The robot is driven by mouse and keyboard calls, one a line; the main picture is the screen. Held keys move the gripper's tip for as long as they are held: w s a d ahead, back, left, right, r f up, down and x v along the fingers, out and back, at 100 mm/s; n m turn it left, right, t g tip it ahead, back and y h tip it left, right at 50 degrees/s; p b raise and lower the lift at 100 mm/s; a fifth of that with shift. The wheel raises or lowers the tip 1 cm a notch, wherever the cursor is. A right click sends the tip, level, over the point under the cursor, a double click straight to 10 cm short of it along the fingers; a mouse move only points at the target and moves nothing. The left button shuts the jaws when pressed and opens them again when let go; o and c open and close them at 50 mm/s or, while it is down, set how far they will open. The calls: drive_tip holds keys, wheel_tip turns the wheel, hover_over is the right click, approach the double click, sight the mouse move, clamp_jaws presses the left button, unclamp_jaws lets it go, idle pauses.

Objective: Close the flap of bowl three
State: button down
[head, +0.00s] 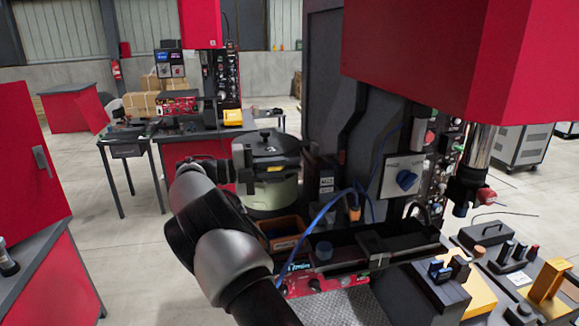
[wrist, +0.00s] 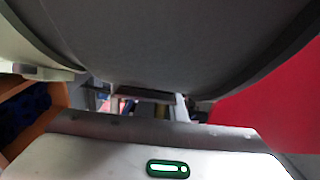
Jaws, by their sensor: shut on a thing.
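The bowl feeder (head: 275,190) stands in the middle of the head view, a pale green drum with a dark grey lid. A grey flap (head: 243,158) is at the bowl's left side. My gripper (head: 226,173) is at that side, with the arm reaching up from below. In the wrist view, a large grey curved surface (wrist: 190,45) fills the top. My gripper's fingers (wrist: 150,102) are at a dark strip below that surface, which appears to be part of the flap. The grip itself is largely hidden.
An orange-brown bin (head: 283,232) and a blue cable (head: 325,212) are just below and right of the bowl. A dark machine column (head: 325,90) rises behind it. A red cabinet (head: 30,170) is at far left. Open floor lies between the cabinet and the arm.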

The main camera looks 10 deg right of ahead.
drive_tip(key=c, duration=2.1)
unclamp_jaws()
drive_tip(key=shift+a, duration=0.1)
drive_tip(key=a, duration=0.7)
drive_tip(key=shift+a, duration=0.25)
